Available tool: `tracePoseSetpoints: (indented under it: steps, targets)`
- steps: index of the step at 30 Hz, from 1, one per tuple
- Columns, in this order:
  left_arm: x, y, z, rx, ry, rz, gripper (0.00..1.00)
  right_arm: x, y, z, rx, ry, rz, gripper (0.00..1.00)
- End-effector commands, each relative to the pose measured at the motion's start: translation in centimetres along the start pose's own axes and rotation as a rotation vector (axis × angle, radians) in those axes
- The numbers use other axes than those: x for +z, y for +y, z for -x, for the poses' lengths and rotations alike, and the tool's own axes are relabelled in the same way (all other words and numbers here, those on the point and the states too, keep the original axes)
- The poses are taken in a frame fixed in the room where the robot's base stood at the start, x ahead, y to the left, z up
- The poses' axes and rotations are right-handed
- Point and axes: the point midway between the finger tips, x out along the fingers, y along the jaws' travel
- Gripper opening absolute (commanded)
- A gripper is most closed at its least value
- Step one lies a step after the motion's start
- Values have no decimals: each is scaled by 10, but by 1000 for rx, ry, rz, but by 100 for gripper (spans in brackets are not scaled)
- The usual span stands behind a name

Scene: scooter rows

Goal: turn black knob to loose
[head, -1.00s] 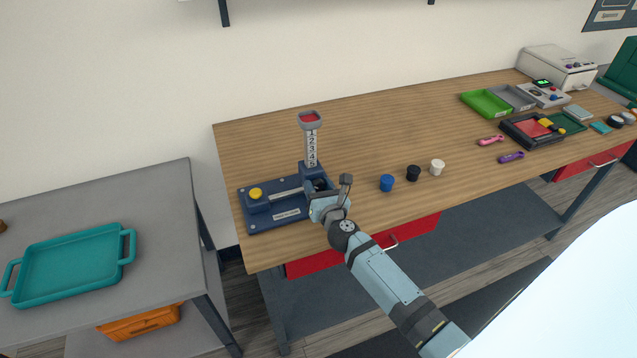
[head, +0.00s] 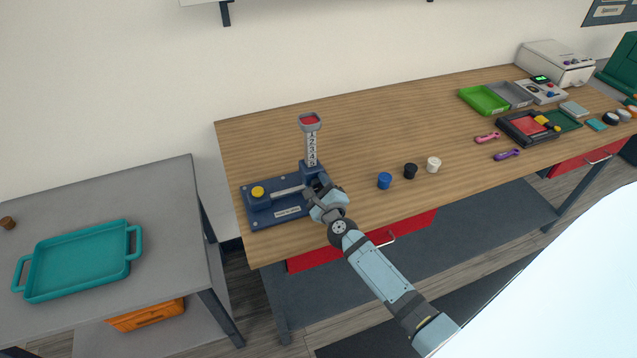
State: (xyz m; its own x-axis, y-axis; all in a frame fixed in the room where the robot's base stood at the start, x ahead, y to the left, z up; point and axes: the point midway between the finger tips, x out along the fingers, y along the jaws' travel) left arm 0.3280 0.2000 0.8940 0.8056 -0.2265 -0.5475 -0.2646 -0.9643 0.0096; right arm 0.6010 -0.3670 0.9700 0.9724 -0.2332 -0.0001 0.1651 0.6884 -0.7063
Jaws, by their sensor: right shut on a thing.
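A dark blue fixture (head: 288,211) stands at the left end of the wooden bench. It has a yellow button (head: 258,192) and an upright numbered scale (head: 312,148) with a red-topped head. My right gripper (head: 318,189) is at the fixture's right end, at the foot of the scale. It is shut on the black knob there, which the fingers and wrist hide almost wholly. The knob's setting cannot be read from this view. My left gripper is not in view.
A blue cap (head: 384,181), a black cap (head: 410,171) and a white cap (head: 433,165) stand right of my gripper. Trays and tools fill the bench's right end. A teal tray (head: 136,242) lies on the grey table at left.

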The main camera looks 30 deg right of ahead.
Motion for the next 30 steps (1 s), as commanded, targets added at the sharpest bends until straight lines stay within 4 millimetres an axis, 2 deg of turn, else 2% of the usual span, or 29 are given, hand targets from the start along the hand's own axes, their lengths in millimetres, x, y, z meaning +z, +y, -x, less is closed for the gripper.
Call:
tracePoseSetpoints:
  steps: [30]
  targets:
    - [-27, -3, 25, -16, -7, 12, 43, 0, 0, 1, 3, 1, 963, 20]
